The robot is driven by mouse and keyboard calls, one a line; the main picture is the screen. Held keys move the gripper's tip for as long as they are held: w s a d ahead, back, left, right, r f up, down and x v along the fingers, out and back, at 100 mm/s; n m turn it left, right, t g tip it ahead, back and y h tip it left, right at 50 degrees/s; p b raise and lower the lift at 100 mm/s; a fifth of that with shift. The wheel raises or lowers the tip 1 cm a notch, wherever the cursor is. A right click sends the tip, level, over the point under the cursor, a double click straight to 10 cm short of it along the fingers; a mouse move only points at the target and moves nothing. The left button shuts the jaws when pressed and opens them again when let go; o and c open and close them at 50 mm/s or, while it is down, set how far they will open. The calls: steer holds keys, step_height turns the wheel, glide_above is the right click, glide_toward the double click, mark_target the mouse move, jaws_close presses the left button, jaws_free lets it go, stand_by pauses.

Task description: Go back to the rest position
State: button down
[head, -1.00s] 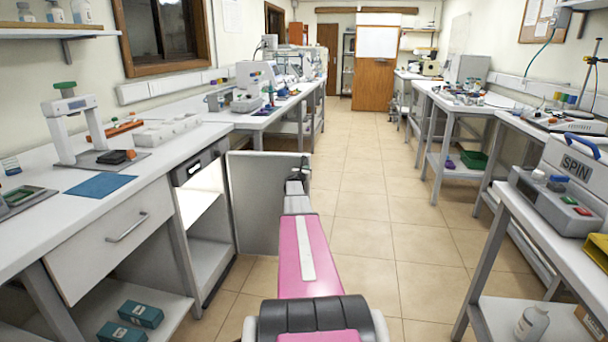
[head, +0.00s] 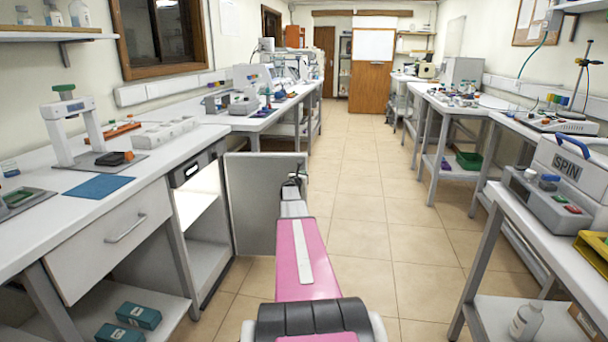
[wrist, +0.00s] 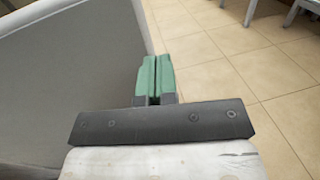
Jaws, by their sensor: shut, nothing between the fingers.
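My gripper shows in the wrist view (wrist: 156,78) with its two green fingers together and nothing between them. The grey open cabinet door (wrist: 60,90) stands close on the left of the fingers, and tiled floor lies to the right. In the head view my pink arm reaches forward over the aisle, beside the open door (head: 258,205). The gripper itself is hard to make out there, near the door's right edge.
The door belongs to a cabinet (head: 205,225) under the left bench (head: 190,150). A right bench (head: 545,225) carries the SPIN machine (head: 560,175). The tiled aisle (head: 375,200) between the benches is clear.

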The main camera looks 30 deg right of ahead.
steer(key=s+a, duration=0.5)
steer(key=s, duration=0.3)
steer(key=s+a+f+n+t+y, duration=0.1)
steer(key=a+f+n+y, duration=0.2)
steer(key=a+n+y, duration=0.8)
steer(key=s+a+f+n+t+y, duration=0.1)
steer(key=a+f+n+y, duration=0.2)
steer(key=a+n, duration=1.5)
steer(key=s+a+f+n+g+y, duration=0.1)
steer(key=s+a+f+n+g, duration=0.15)
steer(key=s+a, duration=0.4)
steer(key=s+a+f+n+g+y, duration=0.1)
steer(key=s+a+f+n+g, duration=0.2)
steer(key=a, duration=0.7)
steer(key=s+a+n+g, duration=0.3)
steer(key=s+n, duration=0.3)
steer(key=s, duration=0.3)
steer(key=s+a+n+g+h, duration=0.1)
steer(key=s+a+n+g, duration=0.2)
steer(key=s+n, duration=0.3)
steer(key=s+g, duration=0.1)
steer(key=s, duration=0.2)
steer(key=shift+a+f, duration=0.2)
steer(key=shift+a, duration=0.1)
steer(key=shift+a, duration=0.1)
